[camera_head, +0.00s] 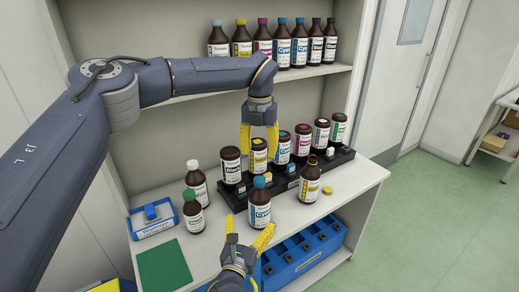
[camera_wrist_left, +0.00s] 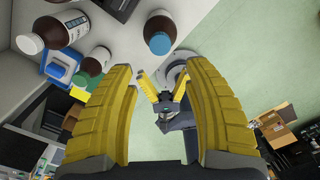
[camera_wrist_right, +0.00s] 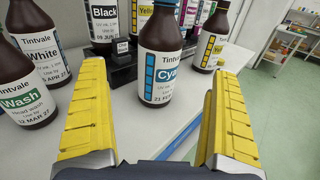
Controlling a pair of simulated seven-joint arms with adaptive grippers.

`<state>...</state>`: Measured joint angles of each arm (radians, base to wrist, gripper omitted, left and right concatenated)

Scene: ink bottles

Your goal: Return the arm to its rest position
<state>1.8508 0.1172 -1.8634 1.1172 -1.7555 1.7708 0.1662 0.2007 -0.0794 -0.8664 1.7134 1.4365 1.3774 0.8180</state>
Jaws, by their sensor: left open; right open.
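My left gripper (camera_head: 259,148) is open and empty. It hangs with its yellow fingers over the rack's back row, in front of a yellow-label bottle (camera_head: 258,165). In the left wrist view its fingers (camera_wrist_left: 160,85) frame only free space, with my right gripper farther off between them. My right gripper (camera_head: 249,230) is open at the table's front edge, just short of a blue-capped Cyan bottle (camera_head: 260,208). In the right wrist view the Cyan bottle (camera_wrist_right: 158,70) stands upright beyond the open fingers (camera_wrist_right: 148,115), and nothing is held.
A black rack (camera_head: 290,184) holds several bottles. White-capped (camera_head: 197,181) and green-capped (camera_head: 193,213) bottles stand left; an open Yellow bottle (camera_head: 308,183) stands right, beside a yellow cap (camera_head: 327,190). A blue crate (camera_head: 305,251) sits below the front edge. A shelf (camera_head: 310,73) holds more bottles.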

